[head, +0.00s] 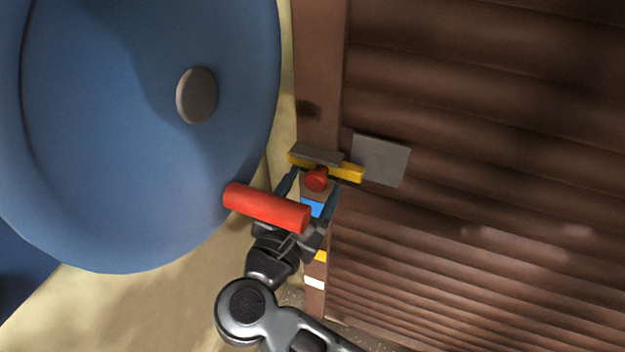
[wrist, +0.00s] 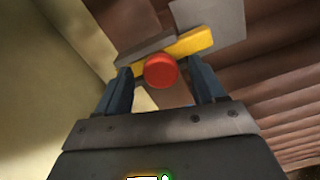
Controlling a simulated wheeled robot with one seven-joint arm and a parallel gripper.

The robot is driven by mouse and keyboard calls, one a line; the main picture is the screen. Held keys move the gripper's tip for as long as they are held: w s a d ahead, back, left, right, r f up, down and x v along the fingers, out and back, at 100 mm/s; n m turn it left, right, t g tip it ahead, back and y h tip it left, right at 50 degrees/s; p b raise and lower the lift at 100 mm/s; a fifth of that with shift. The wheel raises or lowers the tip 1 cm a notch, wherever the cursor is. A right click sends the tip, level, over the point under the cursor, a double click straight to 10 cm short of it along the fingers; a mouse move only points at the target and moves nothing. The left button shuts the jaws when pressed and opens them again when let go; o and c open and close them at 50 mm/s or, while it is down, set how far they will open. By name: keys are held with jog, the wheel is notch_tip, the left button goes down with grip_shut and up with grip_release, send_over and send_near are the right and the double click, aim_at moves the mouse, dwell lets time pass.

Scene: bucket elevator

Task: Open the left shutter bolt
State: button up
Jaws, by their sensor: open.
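The left shutter bolt is a yellow bar (head: 350,172) with a round red knob (head: 316,179), set on the brown post at the left edge of the shutter. The bar runs through a grey bracket (head: 317,154) and its right end reaches a grey plate (head: 381,160) on the shutter. My gripper (head: 312,184) is open, with one finger on each side of the red knob. In the wrist view the knob (wrist: 161,71) shows between the two fingertips (wrist: 162,78). I cannot tell whether either finger touches it.
The brown ribbed shutter (head: 480,180) fills the right side. A large blue round body (head: 110,150) with a grey disc stands close at the left. A red cylinder (head: 267,208) shows by my gripper. Blue, yellow and white marks lie down the post (head: 320,80).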

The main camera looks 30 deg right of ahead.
jog(key=shift+w+d, duration=0.35)
jog(key=shift+d, duration=0.1)
grip_shut()
dwell(0.4)
